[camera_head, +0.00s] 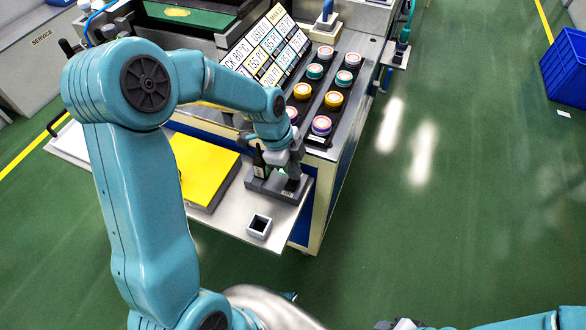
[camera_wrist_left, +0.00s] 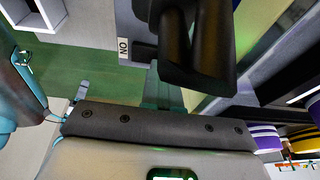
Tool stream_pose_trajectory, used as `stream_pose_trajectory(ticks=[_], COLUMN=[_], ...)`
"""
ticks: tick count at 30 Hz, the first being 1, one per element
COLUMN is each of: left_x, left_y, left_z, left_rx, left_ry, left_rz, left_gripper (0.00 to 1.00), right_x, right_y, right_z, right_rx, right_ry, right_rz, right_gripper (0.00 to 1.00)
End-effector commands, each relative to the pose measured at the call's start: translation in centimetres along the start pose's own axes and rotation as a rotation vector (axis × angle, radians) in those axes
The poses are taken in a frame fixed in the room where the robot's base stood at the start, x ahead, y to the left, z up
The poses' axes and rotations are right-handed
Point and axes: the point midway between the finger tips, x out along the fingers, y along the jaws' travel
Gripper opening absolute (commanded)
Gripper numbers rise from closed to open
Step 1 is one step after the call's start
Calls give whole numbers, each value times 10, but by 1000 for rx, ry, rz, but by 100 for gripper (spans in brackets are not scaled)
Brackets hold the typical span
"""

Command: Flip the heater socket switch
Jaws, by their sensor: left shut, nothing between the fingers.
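The heater socket (camera_head: 262,184) is a dark grey block on the pale shelf, with a small green light near my fingers and a light label on its front right. Its dark surface with an "ON" label (camera_wrist_left: 124,46) shows in the left wrist view. My left gripper (camera_head: 283,176) points down at the socket. In the left wrist view its dark fingers (camera_wrist_left: 197,50) are together with nothing between them, close to the socket. The switch itself is hidden or too small to tell, and I cannot tell whether the fingers touch it.
A yellow panel (camera_head: 203,165) lies left of the socket. A small open square box (camera_head: 259,226) stands near the shelf's front edge. Behind is a dark rack with several coloured round parts (camera_head: 321,125) and a tilted label board (camera_head: 268,50).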

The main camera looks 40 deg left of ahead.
Motion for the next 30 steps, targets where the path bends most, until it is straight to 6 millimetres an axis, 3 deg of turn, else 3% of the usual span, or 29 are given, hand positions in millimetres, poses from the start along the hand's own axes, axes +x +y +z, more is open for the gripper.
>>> stream_pose_trajectory(ticks=[1,3,21,30], left_x=[12,6,4,2], left_y=[-3,-3,15,14], left_z=[3,2,1,1], left_rx=[-3,-7,-7,-6], left_ry=[0,0,0,0], left_rz=[10,21,30,24], left_gripper=[0,0,0,0], right_x=[12,5,9,9], right_y=[4,2,3,3], right_z=[0,0,0,0], right_rx=[0,0,0,0], right_ry=[-1,-1,-1,-1], right_rz=[0,0,0,0], right_gripper=[43,43,43,43])
